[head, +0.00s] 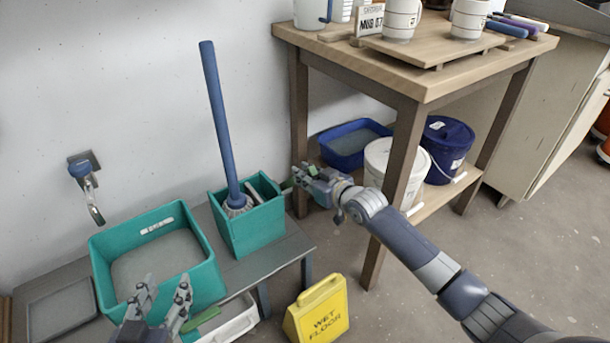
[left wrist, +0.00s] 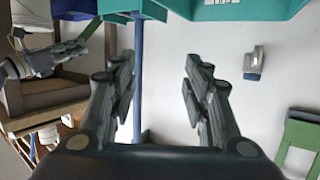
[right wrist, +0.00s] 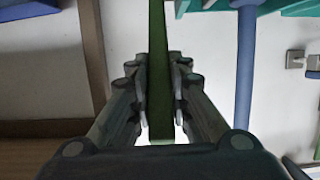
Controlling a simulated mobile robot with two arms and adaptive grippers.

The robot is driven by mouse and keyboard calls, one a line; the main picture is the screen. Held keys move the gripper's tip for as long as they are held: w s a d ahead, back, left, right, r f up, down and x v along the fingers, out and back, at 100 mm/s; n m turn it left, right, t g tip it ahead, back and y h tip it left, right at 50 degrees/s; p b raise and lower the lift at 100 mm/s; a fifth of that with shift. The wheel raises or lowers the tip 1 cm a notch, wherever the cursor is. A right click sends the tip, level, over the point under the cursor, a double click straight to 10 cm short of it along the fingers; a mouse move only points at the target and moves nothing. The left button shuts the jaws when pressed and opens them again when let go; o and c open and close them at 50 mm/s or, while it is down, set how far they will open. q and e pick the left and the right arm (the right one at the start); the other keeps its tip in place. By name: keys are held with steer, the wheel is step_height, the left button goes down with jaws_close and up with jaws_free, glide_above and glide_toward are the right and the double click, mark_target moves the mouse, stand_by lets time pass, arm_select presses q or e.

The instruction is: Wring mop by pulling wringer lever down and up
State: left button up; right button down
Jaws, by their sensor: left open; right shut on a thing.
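The mop has a blue handle (head: 215,120) leaning upright and a pale head (head: 237,203) in the teal wringer bucket (head: 252,230). The handle also shows in the left wrist view (left wrist: 138,85). My right gripper (head: 299,177) is shut on the green wringer lever (right wrist: 158,60), beside the bucket's right side. A short piece of the lever shows in the head view (head: 286,184). My left gripper (head: 160,300) is open and empty, low in front of the wide teal tub (head: 205,272). How the mop head sits inside the wringer is partly hidden.
A yellow wet floor sign (head: 318,312) stands on the floor in front. A wooden table (head: 430,85) with cups stands right; its lower shelf holds a blue tub (head: 350,150), a white bucket (head: 385,160) and a blue bucket (head: 447,150). A wall tap (head: 85,180) is at left.

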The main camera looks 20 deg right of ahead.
steer(key=shift+s+f, duration=0.1)
steer(key=shift+f, duration=0.05)
steer(key=shift+s+d+f, duration=0.15)
steer(key=shift+s+f, duration=0.25)
steer(key=shift+f, duration=0.1)
arm_select(q)
steer(key=shift+s+a+f+g, duration=0.15)
steer(key=shift+s+f+g, duration=0.1)
steer(key=shift+f, duration=0.3)
steer(key=shift+s+a+f+g, duration=0.1)
steer(key=shift+s+f+g, duration=0.15)
steer(key=shift+f, duration=0.3)
arm_select(e)
steer(key=shift+s+f, duration=0.3)
steer(key=shift+f, duration=0.25)
arm_select(q)
steer(key=shift+r, duration=0.15)
steer(key=shift+w, duration=0.1)
steer(key=s+f+g, duration=0.1)
steer(key=s+f+p, duration=0.1)
steer(key=shift+s+a+f+g+y, duration=0.1)
steer(key=shift+a+f+g+y, duration=0.2)
steer(key=shift+a+g+y, duration=0.1)
arm_select(e)
steer(key=shift+w+r, duration=0.3)
steer(key=shift+r, duration=0.35)
